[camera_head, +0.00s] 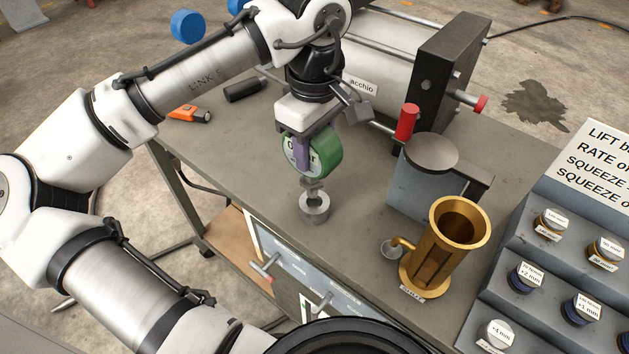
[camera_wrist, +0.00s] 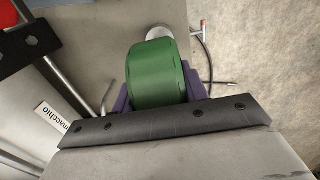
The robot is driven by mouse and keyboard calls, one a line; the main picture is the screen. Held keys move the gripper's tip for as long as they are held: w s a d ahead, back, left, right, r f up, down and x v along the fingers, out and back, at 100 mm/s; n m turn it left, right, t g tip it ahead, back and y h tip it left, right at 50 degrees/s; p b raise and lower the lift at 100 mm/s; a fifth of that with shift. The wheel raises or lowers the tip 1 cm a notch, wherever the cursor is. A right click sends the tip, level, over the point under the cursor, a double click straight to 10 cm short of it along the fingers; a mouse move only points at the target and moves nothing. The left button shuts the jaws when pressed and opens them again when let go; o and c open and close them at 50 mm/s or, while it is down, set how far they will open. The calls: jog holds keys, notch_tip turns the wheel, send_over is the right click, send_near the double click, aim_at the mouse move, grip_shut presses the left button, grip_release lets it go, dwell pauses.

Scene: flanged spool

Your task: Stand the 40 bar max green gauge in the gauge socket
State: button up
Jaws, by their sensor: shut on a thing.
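The green gauge (camera_head: 328,160) is a round drum with a white face, held on edge with its metal stem pointing down. My gripper (camera_head: 303,156) is shut on it, with purple fingers on either side of the drum. The gauge socket (camera_head: 315,208) is a short grey metal cylinder on the bench, directly below the stem in the head view. I cannot tell whether the stem touches or enters it. In the wrist view the gauge (camera_wrist: 157,78) sits between the fingers and partly hides a pale round thing beyond it. Most of the face lettering is hidden.
A brass vessel (camera_head: 447,245) with a spout stands to the right on the grey bench (camera_head: 245,140). A grey block with a round plate (camera_head: 432,152) and a red-capped machine stand behind. A rack of labelled pots (camera_head: 553,222) is at far right. A black cylinder (camera_head: 244,89) lies at back left.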

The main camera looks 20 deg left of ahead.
jog(key=shift+f+b, duration=2.3)
jog(key=shift+f, duration=0.45)
jog(key=shift+r, duration=0.1)
jog(key=o, duration=1.4)
jog(key=shift+c, duration=0.2)
notch_tip(320, 180, up, 12)
